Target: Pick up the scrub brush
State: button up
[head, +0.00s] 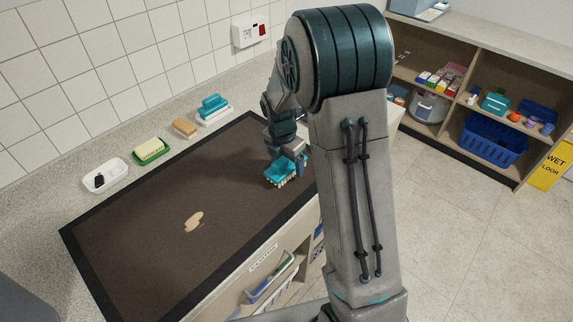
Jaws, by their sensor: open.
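A teal scrub brush (281,174) with pale bristles lies on the dark mat (135,245), near the mat's right edge. My gripper (288,158) is directly above the brush, pointing down, with its fingers at or very close to the brush's top. The jaws are open. The fingers are small and partly merged with the brush in this view, so I cannot tell whether they touch it or straddle it. My own arm hides part of the counter to the right of the brush.
Along the wall stand a white dish (112,180), a green dish with a yellow block (151,150), a tan block (184,128) and a teal item on a white tray (214,108). A pale stain (194,221) marks the mat. Shelves (462,60) stand at right.

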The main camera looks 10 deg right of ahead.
jog(key=c, duration=1.1)
jog(key=shift+r, duration=0.15)
jog(key=shift+r, duration=0.25)
jog(key=r, duration=0.2)
jog(key=d+r+b, duration=0.1)
jog(key=shift+s+r, duration=0.2)
jog(key=shift+r, duration=0.2)
jog(key=s+d+r, duration=0.2)
jog(key=s+d+r+b, duration=0.1)
jog(key=s+d+r, duration=0.1)
jog(key=d, duration=0.1)
jog(key=s+d+r+b, duration=0.1)
jog(key=s+d+r, duration=0.1)
jog(key=d, duration=0.1)
jog(key=shift+s+d+r, duration=0.15)
jog(key=shift+s+r, duration=0.1)
jog(key=shift+s, duration=0.15)
